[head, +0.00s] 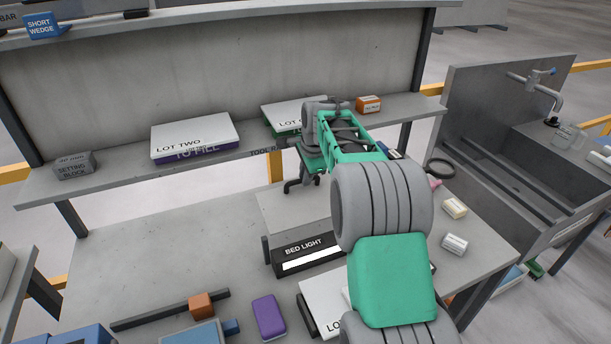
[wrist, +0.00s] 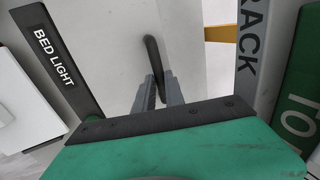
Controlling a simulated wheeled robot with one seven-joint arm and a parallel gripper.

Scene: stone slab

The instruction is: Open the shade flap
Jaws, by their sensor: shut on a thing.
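The shade flap appears to be the pale grey panel (head: 285,210) behind the bed light (head: 305,257), and it also fills the middle of the wrist view (wrist: 110,62). A dark curved handle (wrist: 153,55) stands on it. My gripper (wrist: 158,92) is shut on this handle, with the two grey fingers on either side of its lower end. In the head view my gripper (head: 300,180) is below the shelf edge, and my green and grey arm hides part of the panel and its right side.
A shelf (head: 105,180) labelled as a tool rack runs close above my gripper. It carries a white-topped box, LOT TWO (head: 195,135), another lot box (head: 290,113), an orange box (head: 368,104) and a setting block (head: 74,166). A purple block (head: 269,317) lies on the bench. A sink (head: 530,150) is at right.

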